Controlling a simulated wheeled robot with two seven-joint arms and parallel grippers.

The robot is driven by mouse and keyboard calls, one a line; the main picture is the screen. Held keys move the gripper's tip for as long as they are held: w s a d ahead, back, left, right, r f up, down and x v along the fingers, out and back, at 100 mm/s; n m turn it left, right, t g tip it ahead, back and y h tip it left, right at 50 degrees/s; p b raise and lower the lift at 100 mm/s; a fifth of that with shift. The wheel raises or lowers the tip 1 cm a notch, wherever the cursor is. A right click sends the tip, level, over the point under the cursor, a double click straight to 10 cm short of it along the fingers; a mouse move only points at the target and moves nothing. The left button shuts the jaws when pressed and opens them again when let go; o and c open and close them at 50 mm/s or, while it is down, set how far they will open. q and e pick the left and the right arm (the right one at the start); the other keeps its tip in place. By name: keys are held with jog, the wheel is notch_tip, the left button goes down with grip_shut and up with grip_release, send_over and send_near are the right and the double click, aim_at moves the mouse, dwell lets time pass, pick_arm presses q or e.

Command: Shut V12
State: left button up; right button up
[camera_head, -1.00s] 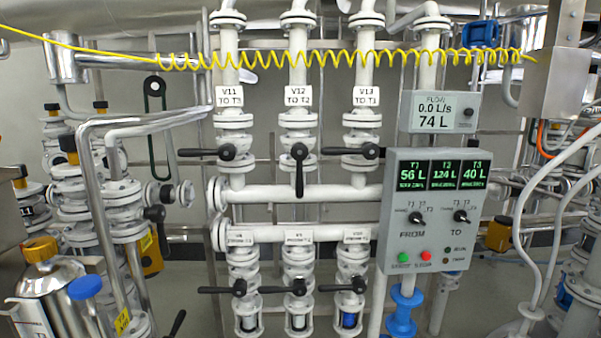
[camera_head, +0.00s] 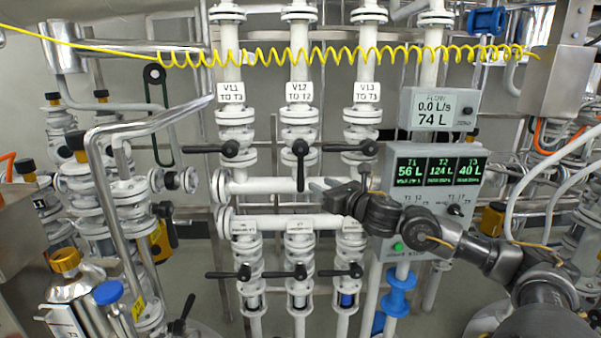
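The V12 valve has a white tag, "V12 TO T2" (camera_head: 299,92), on the middle upper pipe. Its black lever (camera_head: 300,165) hangs straight down, in line with the pipe. My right gripper (camera_head: 318,190) has come in from the right, with its grey fingers pointing left, a little below and right of the V12 lever's lower end. I see no contact with the lever, though the depth gap is hard to judge. The fingers are small and seen side-on, so I cannot tell their opening. My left gripper is not in view.
The V11 lever (camera_head: 216,149) and V13 lever (camera_head: 350,147) lie level on either side. Several level levers sit on the lower valves. A yellow coiled cable (camera_head: 340,55) crosses above. My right arm partly covers the control panel (camera_head: 390,165); the flow display (camera_head: 437,112) reads 0.0 L/s.

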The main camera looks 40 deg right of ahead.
aim_at(303, 174)
jog(key=w+p, duration=0.1)
jog(key=w, duration=0.2)
jog(key=w+p, duration=0.2)
jog(key=w, duration=0.1)
jog(key=w+p, duration=0.2)
jog(key=w, duration=0.2)
jog(key=shift+d, duration=0.4)
jog(key=shift+w, duration=0.45)
jog(key=shift+f, duration=0.1)
grip_shut()
